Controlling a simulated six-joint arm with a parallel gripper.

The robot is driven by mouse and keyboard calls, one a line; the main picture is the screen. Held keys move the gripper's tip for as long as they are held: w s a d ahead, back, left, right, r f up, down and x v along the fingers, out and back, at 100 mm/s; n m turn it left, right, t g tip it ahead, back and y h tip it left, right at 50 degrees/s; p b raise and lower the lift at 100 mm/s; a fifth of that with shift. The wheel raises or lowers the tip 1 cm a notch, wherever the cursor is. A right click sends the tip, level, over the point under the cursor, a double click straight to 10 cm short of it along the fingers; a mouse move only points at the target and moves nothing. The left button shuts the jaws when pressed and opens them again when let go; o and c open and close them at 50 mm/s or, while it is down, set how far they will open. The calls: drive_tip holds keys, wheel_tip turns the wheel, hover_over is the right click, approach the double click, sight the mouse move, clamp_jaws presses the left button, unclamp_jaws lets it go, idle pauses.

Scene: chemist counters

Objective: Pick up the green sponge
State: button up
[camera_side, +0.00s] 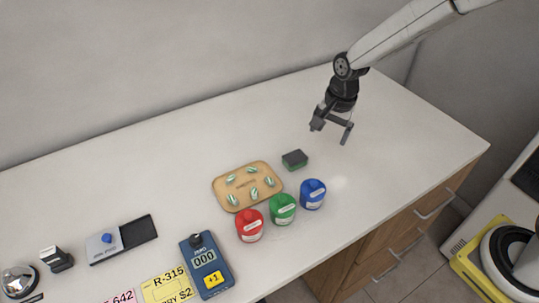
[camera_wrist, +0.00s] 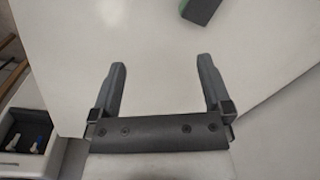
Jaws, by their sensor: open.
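The green sponge (camera_side: 295,160) is a small block with a dark top and green sides, lying on the white counter beside the tan tray. My gripper (camera_side: 331,134) is open and empty, above the counter to the right of the sponge and apart from it. In the wrist view my gripper's two fingers (camera_wrist: 163,82) are spread wide with only bare counter between them. Part of the sponge (camera_wrist: 201,8) shows at the top edge of that view, right of centre, beyond the fingertips; the rest is cut off.
A tan tray (camera_side: 219,190) holds several striped pieces. Red (camera_side: 249,226), green (camera_side: 282,210) and blue (camera_side: 313,195) containers stand in front of the tray and sponge. A blue counter device (camera_side: 206,266) is at front left. Counter right of the sponge is clear.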

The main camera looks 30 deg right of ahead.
sight(295, 157)
drive_tip(key=w+a+f+m, duration=0.1)
drive_tip(key=w+m, duration=0.1)
drive_tip(key=w+a+f+m, duration=0.1)
drive_tip(key=w+m, duration=0.1)
drive_tip(key=w+a+f+m, duration=0.2)
drive_tip(key=shift+g+y, duration=0.3)
drive_tip(key=shift+g, duration=0.1)
drive_tip(key=shift+a+f, duration=0.2)
drive_tip(key=shift+f, duration=1.05)
drive_tip(key=shift+s+a+f, duration=0.1)
drive_tip(key=shift+a+f, duration=0.05)
drive_tip(key=shift+f, duration=1.15)
drive_tip(key=shift+a+f, duration=0.15)
drive_tip(key=shift+f, duration=1.1)
drive_tip(key=c, duration=1.2)
drive_tip(key=shift+r, duration=0.1)
